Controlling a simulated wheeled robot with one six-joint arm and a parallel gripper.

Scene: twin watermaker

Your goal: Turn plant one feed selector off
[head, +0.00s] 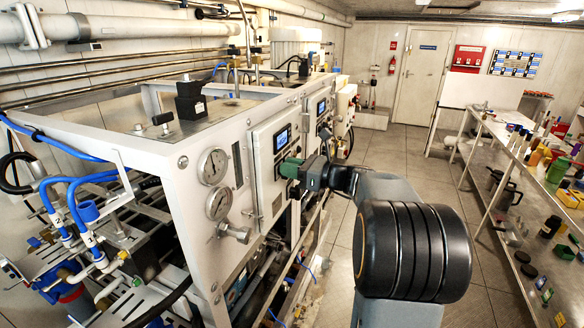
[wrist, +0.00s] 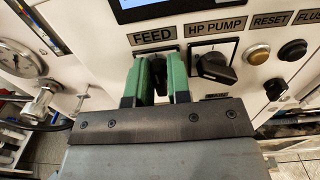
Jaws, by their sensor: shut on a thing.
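The feed selector (wrist: 158,72) is a black knob under the FEED label in the wrist view. My gripper (wrist: 160,78) has its two green fingers on either side of the knob and is shut on it. The fingers hide most of the knob, so its pointer position cannot be read. In the head view my gripper (head: 291,168) is at the front panel of the near white cabinet (head: 268,150), just below its blue screen. The knob itself is hidden there.
Right of the feed selector are the HP PUMP knob (wrist: 214,68), an amber reset button (wrist: 258,53) and a black button (wrist: 292,50). A pressure gauge (wrist: 14,60) is at left. A shelf of bottles (head: 520,150) stands across the open tiled aisle (head: 400,160).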

